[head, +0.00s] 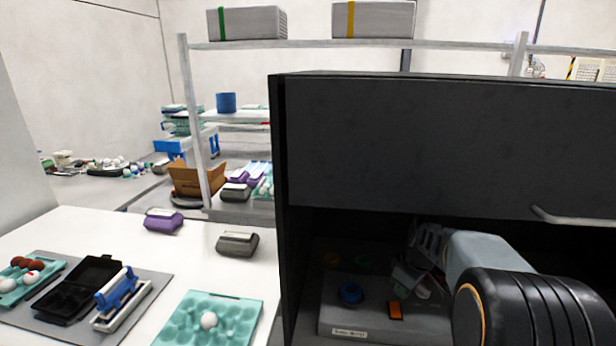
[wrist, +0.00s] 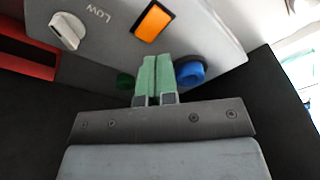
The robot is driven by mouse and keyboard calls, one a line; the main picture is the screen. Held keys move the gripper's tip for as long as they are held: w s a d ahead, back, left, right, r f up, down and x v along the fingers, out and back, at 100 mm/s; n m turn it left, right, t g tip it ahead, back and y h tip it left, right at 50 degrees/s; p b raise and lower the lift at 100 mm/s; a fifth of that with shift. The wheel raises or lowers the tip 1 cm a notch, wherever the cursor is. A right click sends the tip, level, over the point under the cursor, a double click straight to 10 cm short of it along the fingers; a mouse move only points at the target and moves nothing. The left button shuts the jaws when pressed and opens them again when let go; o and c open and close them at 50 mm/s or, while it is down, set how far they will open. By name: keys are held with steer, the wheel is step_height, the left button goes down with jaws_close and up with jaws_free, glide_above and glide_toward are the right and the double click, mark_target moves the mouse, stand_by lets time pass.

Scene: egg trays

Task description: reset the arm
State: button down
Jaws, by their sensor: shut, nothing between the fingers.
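My gripper (wrist: 153,62) is in the wrist view, its two green fingers shut together with nothing between them. It is in front of a grey control panel (wrist: 110,30), between a blue knob (wrist: 189,73) and a dark green knob (wrist: 125,80). I cannot tell whether the fingertips touch the panel. In the head view my arm (head: 485,252) reaches into the dark cabinet (head: 430,140), and its end is dim beside the panel (head: 350,318).
The panel carries an orange switch (wrist: 154,21) and a white dial (wrist: 66,31). The cabinet walls stand close around my arm. On the white table (head: 60,222) at left are a teal egg tray (head: 185,318), a purple carton (head: 163,221) and a grey carton (head: 237,243).

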steer(key=shift+s+a+f+m, duration=0.1)
steer(key=shift+s+f+m, duration=0.6)
steer(key=shift+m, duration=0.3)
steer(key=s+a+r+m+t, duration=0.1)
steer(key=s+a+r+m, duration=0.1)
steer(key=s+a, duration=0.3)
steer(key=s+a+r+m+t+h, duration=0.1)
steer(key=s+a+r+m, duration=0.2)
steer(key=s, duration=0.7)
steer(key=shift+a+r+m+t, duration=0.2)
steer(key=shift+a+m+t, duration=0.2)
steer(key=shift+a, duration=0.5)
steer(key=shift+s, duration=0.1)
